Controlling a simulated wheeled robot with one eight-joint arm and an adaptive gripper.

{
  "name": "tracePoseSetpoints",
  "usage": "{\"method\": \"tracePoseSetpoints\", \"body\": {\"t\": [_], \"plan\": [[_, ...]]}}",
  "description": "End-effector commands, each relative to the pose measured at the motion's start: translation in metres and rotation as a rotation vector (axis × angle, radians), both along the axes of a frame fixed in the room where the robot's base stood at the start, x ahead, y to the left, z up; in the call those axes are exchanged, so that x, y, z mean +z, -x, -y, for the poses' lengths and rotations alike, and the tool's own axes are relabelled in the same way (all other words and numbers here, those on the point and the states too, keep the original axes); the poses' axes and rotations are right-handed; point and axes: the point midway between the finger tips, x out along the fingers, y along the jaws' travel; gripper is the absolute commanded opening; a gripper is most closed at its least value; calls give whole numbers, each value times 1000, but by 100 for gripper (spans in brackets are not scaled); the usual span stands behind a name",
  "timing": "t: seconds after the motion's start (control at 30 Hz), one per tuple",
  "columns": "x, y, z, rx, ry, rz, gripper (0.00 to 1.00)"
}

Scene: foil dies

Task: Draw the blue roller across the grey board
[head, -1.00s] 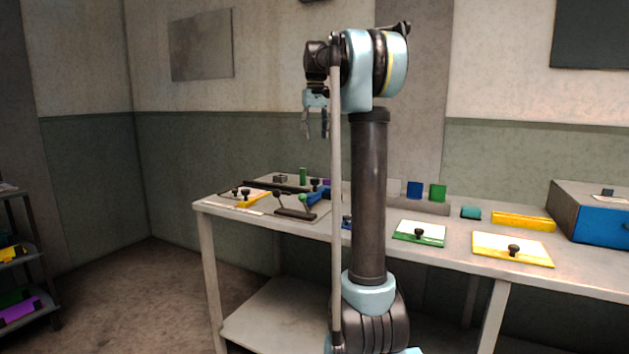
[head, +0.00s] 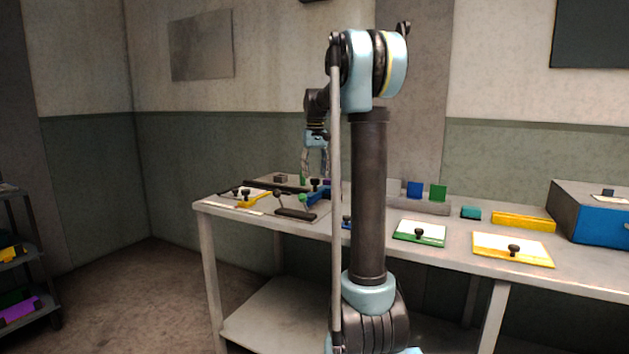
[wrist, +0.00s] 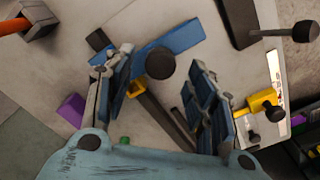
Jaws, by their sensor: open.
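The blue roller (head: 320,195) has a dark knob and sits at the left end of the table, partly hidden by my arm. In the wrist view the blue roller (wrist: 182,38) lies below the fingertips, its round dark knob in the gap between them. My gripper (head: 315,168) points down over it in the head view. In the wrist view my gripper (wrist: 160,60) is open, one finger on each side of the knob, holding nothing. Contact cannot be told. The grey board (head: 268,209) seems to be the flat plate under these tools.
A yellow tool (head: 253,199) with a dark knob and a dark bar-shaped piece (head: 296,213) lie close by. A purple block (wrist: 70,108) is near the gripper. Green-edged (head: 419,233) and yellow-edged (head: 512,249) plates and a blue-fronted box (head: 600,222) stand further right.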

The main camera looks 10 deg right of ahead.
Motion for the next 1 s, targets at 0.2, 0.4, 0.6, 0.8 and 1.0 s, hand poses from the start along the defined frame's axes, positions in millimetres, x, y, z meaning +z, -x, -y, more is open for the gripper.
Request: {"method": "tracePoseSetpoints", "body": {"t": [0.2, 0.4, 0.6, 0.8, 1.0], "plan": [[-23, 0, 0, 0, 0, 0, 51], [-29, 0, 0, 0, 0, 0, 51], [-29, 0, 0, 0, 0, 0, 51], [-29, 0, 0, 0, 0, 0, 6], [-29, -1, 0, -1, 0, 0, 0]]}}
